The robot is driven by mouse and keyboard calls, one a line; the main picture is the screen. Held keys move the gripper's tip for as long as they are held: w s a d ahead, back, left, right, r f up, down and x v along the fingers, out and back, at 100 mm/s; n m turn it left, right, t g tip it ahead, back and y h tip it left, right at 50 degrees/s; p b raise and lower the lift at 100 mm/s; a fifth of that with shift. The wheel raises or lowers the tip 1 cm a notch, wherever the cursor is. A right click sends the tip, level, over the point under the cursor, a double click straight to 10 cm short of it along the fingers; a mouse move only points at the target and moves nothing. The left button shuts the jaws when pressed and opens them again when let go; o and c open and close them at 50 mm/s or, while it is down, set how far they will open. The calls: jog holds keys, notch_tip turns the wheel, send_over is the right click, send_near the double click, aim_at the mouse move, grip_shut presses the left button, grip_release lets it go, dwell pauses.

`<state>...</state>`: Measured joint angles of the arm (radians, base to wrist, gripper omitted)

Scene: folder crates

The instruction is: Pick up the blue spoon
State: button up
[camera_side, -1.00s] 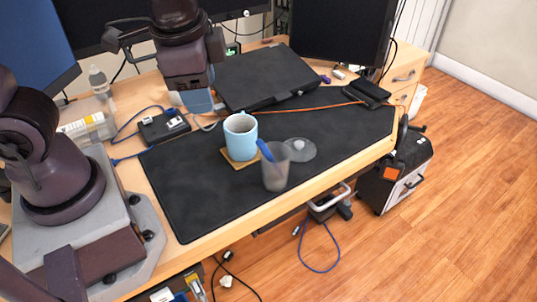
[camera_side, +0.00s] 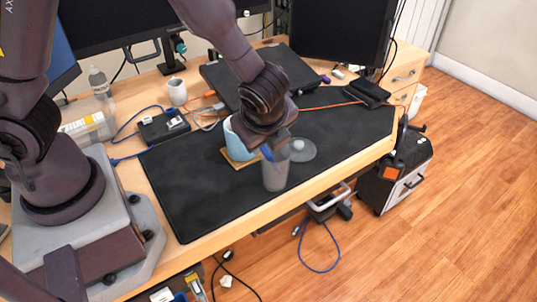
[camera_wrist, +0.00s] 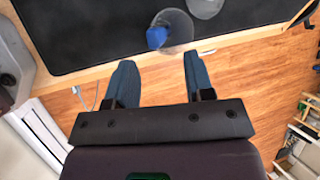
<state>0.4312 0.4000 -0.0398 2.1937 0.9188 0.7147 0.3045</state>
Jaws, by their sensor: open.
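The blue spoon (camera_side: 267,153) stands tilted in a translucent cup (camera_side: 276,177) on the black desk mat. In the wrist view the blue spoon (camera_wrist: 157,37) shows end-on at the left side of the cup (camera_wrist: 180,28). My gripper (camera_wrist: 159,62) is open and empty, with its two blue-grey fingers spread. The spoon end lies beyond the fingertips in that picture, roughly in line with the gap between them. In the side view my gripper (camera_side: 272,140) is close above the cup and hides part of its rim. Its fingertips are hard to make out there.
A light-blue mug (camera_side: 237,142) on a wooden coaster (camera_side: 238,161) stands left of the cup, partly behind my gripper. A clear round lid (camera_side: 303,150) lies at its right. A black laptop (camera_side: 225,82) is behind. The front of the mat (camera_side: 205,200) is clear.

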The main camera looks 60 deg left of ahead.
send_over(272, 161)
jog(key=s, duration=0.2)
jog(key=f, duration=0.3)
jog(key=a+f, duration=0.1)
jog(key=f, duration=0.1)
jog(key=shift+c, duration=0.2)
grip_shut()
